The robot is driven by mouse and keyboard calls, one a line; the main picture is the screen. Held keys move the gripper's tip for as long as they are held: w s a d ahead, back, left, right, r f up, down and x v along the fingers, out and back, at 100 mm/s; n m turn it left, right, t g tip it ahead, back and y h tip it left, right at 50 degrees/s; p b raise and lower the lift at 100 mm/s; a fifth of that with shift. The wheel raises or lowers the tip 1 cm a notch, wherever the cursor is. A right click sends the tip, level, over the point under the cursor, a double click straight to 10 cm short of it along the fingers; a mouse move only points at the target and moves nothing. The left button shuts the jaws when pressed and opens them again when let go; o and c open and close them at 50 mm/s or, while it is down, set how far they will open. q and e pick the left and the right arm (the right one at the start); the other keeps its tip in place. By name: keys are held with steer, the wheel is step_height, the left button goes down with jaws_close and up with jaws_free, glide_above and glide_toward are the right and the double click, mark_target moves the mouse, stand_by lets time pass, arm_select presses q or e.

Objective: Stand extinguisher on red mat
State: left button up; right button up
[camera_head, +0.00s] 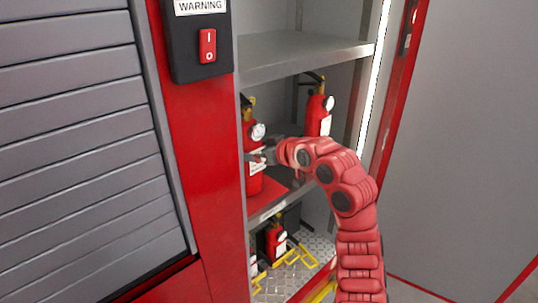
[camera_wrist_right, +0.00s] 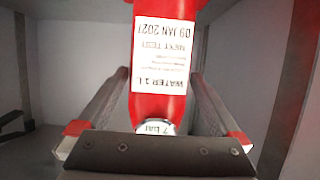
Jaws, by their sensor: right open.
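A red fire extinguisher (camera_head: 254,184) with a gauge and white label stands upright on the middle shelf, at the cabinet's left side. It is on or beside the red mat (camera_head: 280,199); its base edge is partly hidden. My right gripper (camera_head: 262,157) is at its body, below the gauge. In the right wrist view the extinguisher (camera_wrist_right: 162,55) appears upside down between the two fingers of my open right gripper (camera_wrist_right: 161,80). I cannot tell whether the fingers touch it. A second extinguisher (camera_head: 317,115) stands farther back on the right. My left gripper is not in view.
The upper shelf (camera_head: 295,52) is close above the extinguishers. More extinguishers (camera_head: 275,242) stand in the lower compartment by yellow brackets (camera_head: 288,256). The red cabinet frame (camera_head: 185,130) with a switch box (camera_head: 204,45) bounds the left; a lit strip (camera_head: 374,85) edges the right.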

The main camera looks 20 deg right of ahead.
steer(key=b+v, duration=0.2)
steer(key=v, duration=0.6)
steer(key=shift+s, duration=0.35)
steer(key=shift+d+r, duration=0.1)
